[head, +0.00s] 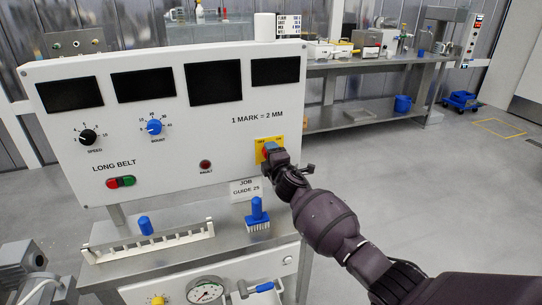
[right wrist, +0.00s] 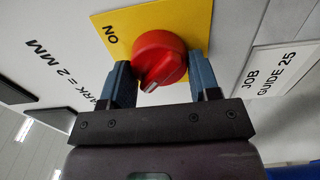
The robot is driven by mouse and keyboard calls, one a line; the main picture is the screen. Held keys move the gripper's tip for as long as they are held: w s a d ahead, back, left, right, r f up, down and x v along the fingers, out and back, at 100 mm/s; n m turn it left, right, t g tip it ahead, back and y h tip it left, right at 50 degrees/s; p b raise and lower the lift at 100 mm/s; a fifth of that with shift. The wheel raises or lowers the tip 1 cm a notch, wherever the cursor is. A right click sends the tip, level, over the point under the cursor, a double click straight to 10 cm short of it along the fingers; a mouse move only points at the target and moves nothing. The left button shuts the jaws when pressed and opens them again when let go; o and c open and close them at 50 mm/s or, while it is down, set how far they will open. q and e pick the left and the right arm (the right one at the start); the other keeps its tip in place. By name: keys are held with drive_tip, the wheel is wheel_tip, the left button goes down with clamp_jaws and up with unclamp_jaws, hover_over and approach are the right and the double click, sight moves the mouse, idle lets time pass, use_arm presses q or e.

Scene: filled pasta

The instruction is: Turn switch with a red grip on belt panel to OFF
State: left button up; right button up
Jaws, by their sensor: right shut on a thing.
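The switch's red grip (right wrist: 158,55) is a round red knob with a pale mark on its edge. It sits on a yellow plate (right wrist: 108,22) that reads ON on one side in the right wrist view. In the head view the yellow plate (head: 260,157) is at the lower right of the white belt panel (head: 120,140), mostly behind my gripper. My right gripper (right wrist: 160,76) is shut on the red grip, with one blue finger on each side. It also shows at the panel in the head view (head: 273,150). My left gripper is out of view.
Left on the panel are black (head: 88,137) and blue (head: 154,127) dials and a red-green button pair (head: 121,182). Below stand a white toothed rack (head: 150,245) and a blue-handled brush (head: 257,212). Open floor (head: 450,190) lies to the right.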

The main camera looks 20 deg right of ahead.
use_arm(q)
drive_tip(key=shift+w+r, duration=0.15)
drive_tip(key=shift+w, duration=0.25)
use_arm(e)
drive_tip(key=o, duration=0.9)
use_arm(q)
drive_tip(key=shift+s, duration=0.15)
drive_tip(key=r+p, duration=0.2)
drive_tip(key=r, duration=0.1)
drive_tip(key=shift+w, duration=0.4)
use_arm(e)
drive_tip(key=s, duration=1)
drive_tip(key=shift+s+d, duration=0.2)
drive_tip(key=shift+s, duration=0.2)
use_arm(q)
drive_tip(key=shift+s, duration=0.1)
